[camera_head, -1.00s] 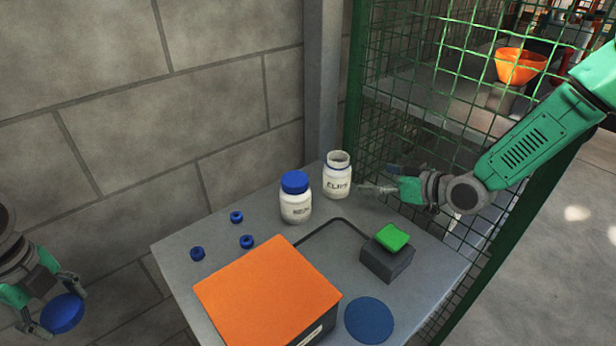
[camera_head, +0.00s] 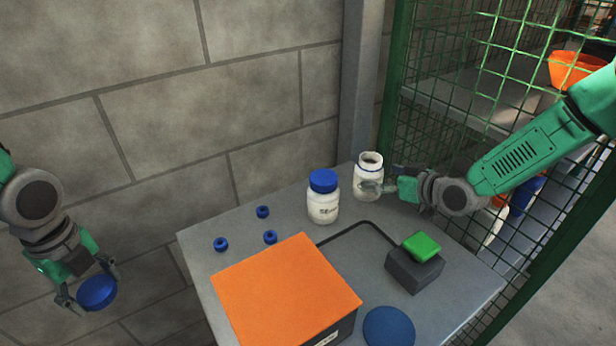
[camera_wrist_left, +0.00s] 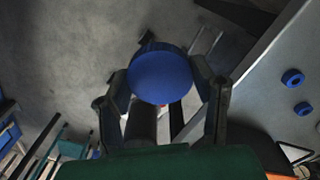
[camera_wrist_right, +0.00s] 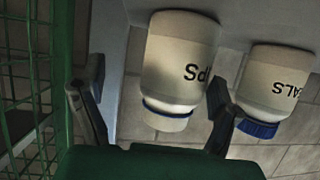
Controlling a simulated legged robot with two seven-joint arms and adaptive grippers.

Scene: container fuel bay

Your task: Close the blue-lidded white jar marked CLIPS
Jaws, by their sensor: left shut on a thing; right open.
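The open white jar marked CLIPS (camera_head: 367,183) stands upright at the back of the table, its mouth bare. In the right wrist view the jar (camera_wrist_right: 180,65) appears upside down, with part of its lettering visible. My right gripper (camera_head: 378,187) is open at the jar's right side; in its wrist view the fingers (camera_wrist_right: 155,110) appear on either side of the jar, contact unclear. My left gripper (camera_head: 90,294) is shut on a blue lid (camera_head: 97,292), off the table's left side. The lid fills the middle of the left wrist view (camera_wrist_left: 160,75).
A blue-capped white jar (camera_head: 323,200) stands just left of the open jar. Several small blue rings (camera_head: 270,237), an orange-topped box (camera_head: 285,290), a dark block with a green top (camera_head: 415,268) and a blue disc (camera_head: 389,327) occupy the table. Green mesh (camera_head: 450,110) borders the right.

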